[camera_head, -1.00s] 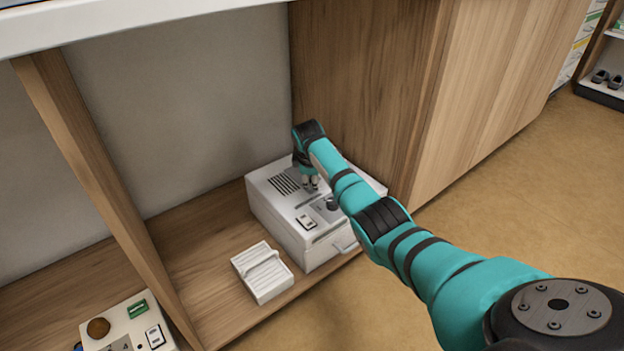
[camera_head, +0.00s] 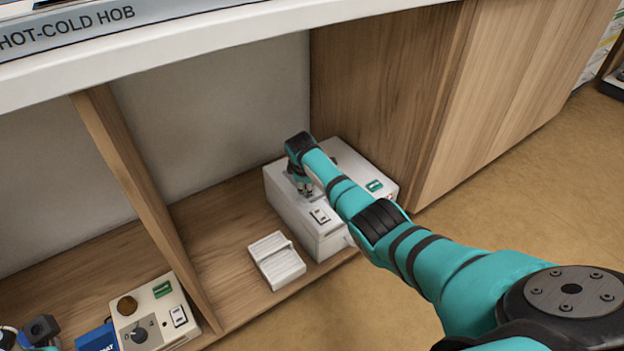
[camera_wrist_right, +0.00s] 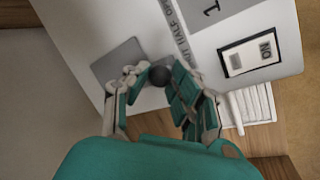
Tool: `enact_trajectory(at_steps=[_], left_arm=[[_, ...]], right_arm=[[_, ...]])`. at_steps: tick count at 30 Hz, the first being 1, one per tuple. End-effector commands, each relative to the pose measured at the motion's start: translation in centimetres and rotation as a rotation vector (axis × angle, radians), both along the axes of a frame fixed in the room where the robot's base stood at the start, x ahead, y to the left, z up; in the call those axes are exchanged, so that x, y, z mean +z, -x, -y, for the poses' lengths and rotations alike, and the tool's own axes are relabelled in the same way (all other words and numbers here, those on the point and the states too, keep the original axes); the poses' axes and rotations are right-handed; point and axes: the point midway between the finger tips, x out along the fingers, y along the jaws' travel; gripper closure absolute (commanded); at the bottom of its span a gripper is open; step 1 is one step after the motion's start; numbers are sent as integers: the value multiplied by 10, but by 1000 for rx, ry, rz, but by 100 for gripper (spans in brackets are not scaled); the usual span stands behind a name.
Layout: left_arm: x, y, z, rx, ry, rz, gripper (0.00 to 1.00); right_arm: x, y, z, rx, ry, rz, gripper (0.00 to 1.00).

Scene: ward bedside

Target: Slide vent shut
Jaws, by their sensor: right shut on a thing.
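The white appliance box (camera_head: 345,160) stands on the low wooden shelf, with a vent slider on its top. My right gripper (camera_head: 305,193) is over the far left part of the box top. In the right wrist view, its fingers are shut on the slider's round dark knob (camera_wrist_right: 160,75). My arm and gripper hide the vent slots and the knob in the head view.
A ribbed white block (camera_head: 277,262) lies in front of the box; a rocker switch (camera_head: 319,215) is on its top. A wooden divider (camera_head: 135,190) and a control panel (camera_head: 155,312) are at left. The white counter (camera_head: 230,38) overhangs the shelf.

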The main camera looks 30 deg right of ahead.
Motion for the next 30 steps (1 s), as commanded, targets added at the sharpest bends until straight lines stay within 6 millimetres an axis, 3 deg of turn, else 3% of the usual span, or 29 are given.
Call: enact_trajectory(at_steps=[5,6,10,22,30], left_arm=[[0,0,0,0,-1,1,100],[0,0,0,0,-1,1,100],[0,0,0,0,-1,1,100],[1,0,0,0,1,2,100],[0,0,0,0,1,2,100]], right_arm=[[-3,2,-6,3,-10,-9,100],[-3,2,-6,3,-10,-9,72],[-3,1,-5,3,-9,-8,55],[4,2,-4,2,-6,-3,53],[39,11,-13,4,-6,1,53]])
